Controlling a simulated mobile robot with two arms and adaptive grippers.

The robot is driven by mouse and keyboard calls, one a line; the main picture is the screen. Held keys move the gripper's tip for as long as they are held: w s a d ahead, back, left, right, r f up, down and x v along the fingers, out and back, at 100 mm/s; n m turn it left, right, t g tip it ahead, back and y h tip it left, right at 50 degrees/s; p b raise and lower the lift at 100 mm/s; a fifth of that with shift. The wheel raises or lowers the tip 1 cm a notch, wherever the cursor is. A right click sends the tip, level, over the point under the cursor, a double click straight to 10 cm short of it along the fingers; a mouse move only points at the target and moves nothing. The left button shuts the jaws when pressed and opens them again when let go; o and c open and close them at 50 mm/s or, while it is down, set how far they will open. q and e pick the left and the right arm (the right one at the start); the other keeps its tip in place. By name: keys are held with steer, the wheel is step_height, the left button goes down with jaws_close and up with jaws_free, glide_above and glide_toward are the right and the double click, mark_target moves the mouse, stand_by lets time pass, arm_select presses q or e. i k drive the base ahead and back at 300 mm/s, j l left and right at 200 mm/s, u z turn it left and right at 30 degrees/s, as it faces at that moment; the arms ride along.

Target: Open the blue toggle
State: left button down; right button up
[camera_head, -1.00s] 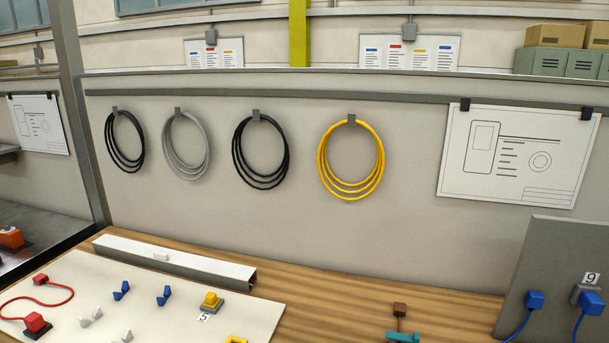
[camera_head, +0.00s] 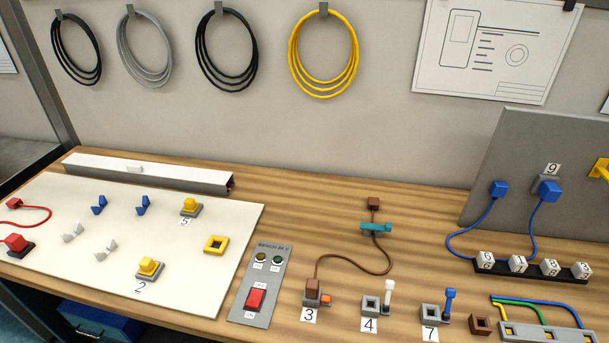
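A blue lever (camera_head: 449,300) stands upright beside a grey square socket (camera_head: 432,313) labelled 7, at the front right of the wooden bench. It looks like a toggle. Two small blue clips, a left one (camera_head: 98,205) and a right one (camera_head: 143,205), also stand on the white board at the left; I cannot tell which blue part the task means. Neither of my grippers shows in the head view.
A similar white lever (camera_head: 388,294) stands by socket 4. A brown plug (camera_head: 312,290) at 3 has a cable running under a teal clamp (camera_head: 376,228). A grey switch panel (camera_head: 263,285) lies left of these. Blue plugs (camera_head: 549,192) and a cube strip (camera_head: 535,268) are at right.

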mark_target(450, 292)
steer(key=z, duration=1.25)
